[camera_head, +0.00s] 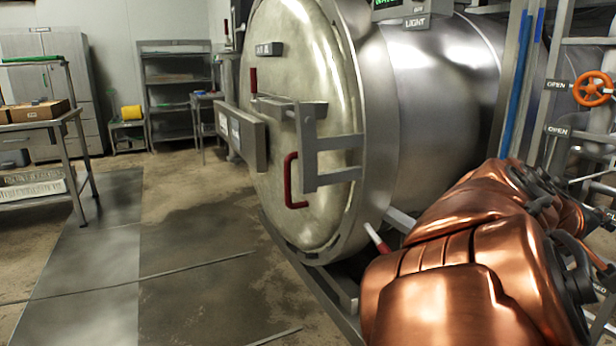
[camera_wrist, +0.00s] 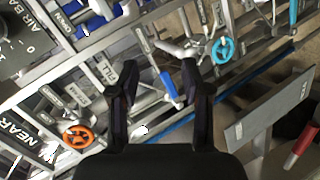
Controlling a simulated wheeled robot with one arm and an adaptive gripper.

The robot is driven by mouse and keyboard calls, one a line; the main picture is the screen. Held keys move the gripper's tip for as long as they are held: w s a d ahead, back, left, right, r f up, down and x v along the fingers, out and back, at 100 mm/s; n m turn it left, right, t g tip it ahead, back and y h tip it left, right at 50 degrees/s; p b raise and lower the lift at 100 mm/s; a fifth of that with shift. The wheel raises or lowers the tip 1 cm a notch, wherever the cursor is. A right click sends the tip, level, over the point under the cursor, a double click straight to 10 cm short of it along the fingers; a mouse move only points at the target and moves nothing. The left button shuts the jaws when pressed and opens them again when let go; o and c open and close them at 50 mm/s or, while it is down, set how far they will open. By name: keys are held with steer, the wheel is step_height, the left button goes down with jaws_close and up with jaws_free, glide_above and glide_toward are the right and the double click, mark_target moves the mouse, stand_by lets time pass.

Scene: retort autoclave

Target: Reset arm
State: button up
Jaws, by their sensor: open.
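My gripper (camera_wrist: 160,85) is open and empty in the wrist view, its two black fingers apart. Behind the fingers is a frame of pipes and valves; a blue-handled lever (camera_wrist: 168,84) shows between the fingertips, and I cannot tell how far off it is. In the head view my copper-coloured arm fills the lower right, and the gripper is not visible there. The arm is in front of the valve frame, to the right of the retort's round door (camera_head: 300,120), which looks shut.
An orange valve wheel (camera_head: 592,88) is at the right; the wrist view shows a cyan wheel (camera_wrist: 223,50) and a grey plate (camera_wrist: 268,112). A red door handle (camera_head: 291,180) sticks out from the door. A cart (camera_head: 62,122) stands left. The floor (camera_head: 180,230) before the door is clear.

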steer(key=s+a+r+g+y+p, duration=0.3)
steer(key=s+a+y+p, duration=0.3)
steer(key=s+a+p, duration=0.5)
steer(key=s+a+r+g+y+p, duration=0.3)
steer(key=s+a+y+p, duration=0.3)
steer(key=s+a+p, duration=0.4)
steer(key=a+p, duration=0.6)
steer(key=p, duration=0.2)
steer(key=shift+s+a+y+p, duration=0.35)
steer(key=shift+s+y+p, duration=0.05)
steer(key=shift+d, duration=0.1)
